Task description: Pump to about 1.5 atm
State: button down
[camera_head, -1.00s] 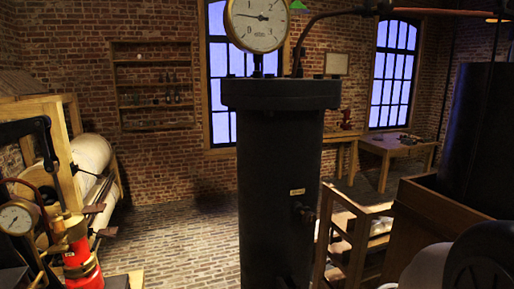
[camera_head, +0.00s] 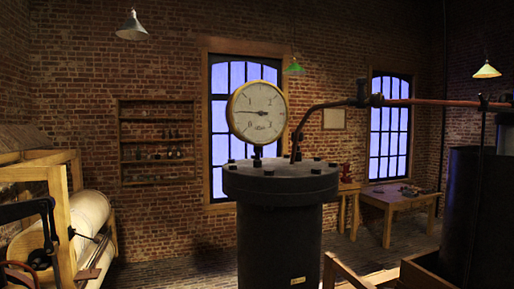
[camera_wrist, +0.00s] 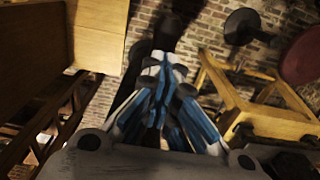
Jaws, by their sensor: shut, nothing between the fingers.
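The large white pressure gauge (camera_head: 257,111) stands on top of the black cylindrical vessel (camera_head: 279,235). Its needle points left, seemingly between the 0 and 1 marks. A copper pipe (camera_head: 430,102) bends up from the vessel's lid and runs right. A black lever (camera_head: 25,210) shows at the left edge in the head view; the pump body below it is out of frame. My gripper (camera_wrist: 165,62) is seen only in the wrist view, with blue and grey fingers closed together and empty. Nothing is touching its fingertips that I can make out.
A wooden frame with a pale roller (camera_head: 75,222) stands at left. A wooden table (camera_head: 400,198) is at the back right, and a dark cylinder (camera_head: 480,215) in a wooden box is at the right edge. The wrist view shows wooden frames (camera_wrist: 265,118) near the gripper.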

notch_tip(320, 180, down, 15)
jog(key=b, duration=1.2)
notch_tip(320, 180, up, 15)
jog(key=p, duration=1.2)
jog(key=shift+p, duration=0.3)
dwell(0.3)
jog(key=shift+r, duration=0.1)
dwell(2.0)
jog(key=shift+r+p, duration=0.1)
jog(key=shift+p, duration=0.2)
dwell(2.0)
